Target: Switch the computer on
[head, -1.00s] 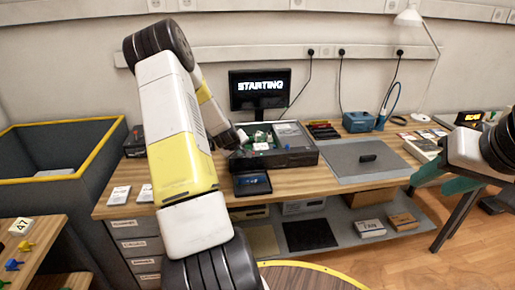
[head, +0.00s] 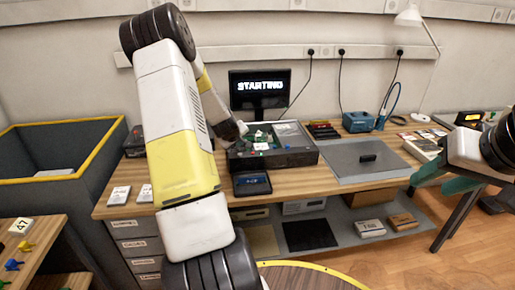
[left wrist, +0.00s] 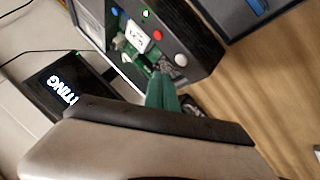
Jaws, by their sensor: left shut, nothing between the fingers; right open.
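The computer (head: 290,158) is an open dark case on the bench, with boards showing inside. The monitor (head: 258,90) behind it reads "STARTING"; part of this also shows in the left wrist view (left wrist: 68,90). In that view the computer's panel has a red button (left wrist: 157,36), a white button (left wrist: 181,60), a blue one (left wrist: 114,12) and a lit green light (left wrist: 145,13). My left gripper (left wrist: 163,88) is shut and empty, its green fingers close to the panel near the white button; I cannot tell whether they touch. My right gripper (head: 430,176) is open and empty at the right.
A blue tool station (head: 358,122) stands behind. A grey bin with a yellow rim (head: 100,150) stands at the left.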

